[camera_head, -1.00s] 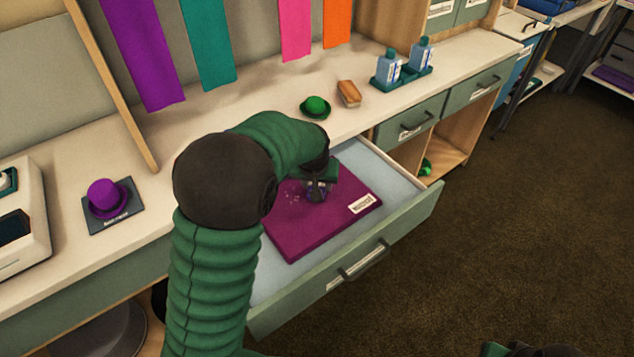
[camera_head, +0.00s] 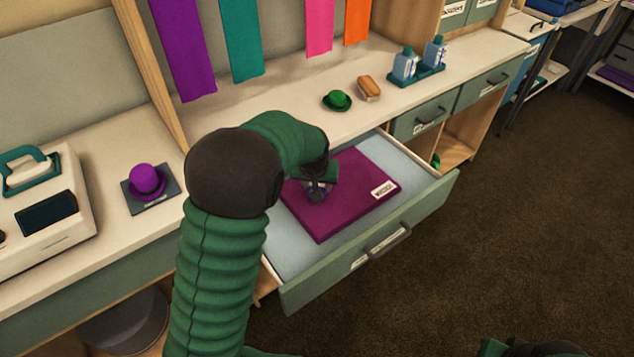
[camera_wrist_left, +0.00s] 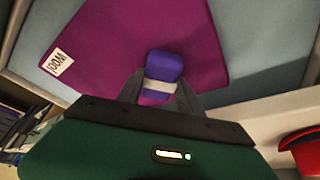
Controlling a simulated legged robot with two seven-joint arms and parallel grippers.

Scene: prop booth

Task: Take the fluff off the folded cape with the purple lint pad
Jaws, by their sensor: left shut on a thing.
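The folded purple cape (camera_head: 352,207) lies flat in the open drawer, with a white label on its right part. It also shows in the left wrist view (camera_wrist_left: 110,45). My left gripper (camera_head: 318,192) is over the cape's left part, pointing down. It is shut on the purple lint pad (camera_wrist_left: 164,68), which has a pale band and is at or just above the cape; contact is unclear. I see no fluff specks on the visible cape now; the part under the gripper and arm is hidden.
The drawer (camera_head: 385,262) stands out from the counter. On the counter are a purple hat (camera_head: 147,180), a green hat (camera_head: 337,100), a brown-topped brush (camera_head: 369,88) and blue bottles in a teal tray (camera_head: 416,77). A red object (camera_wrist_left: 301,147) shows in the left wrist view.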

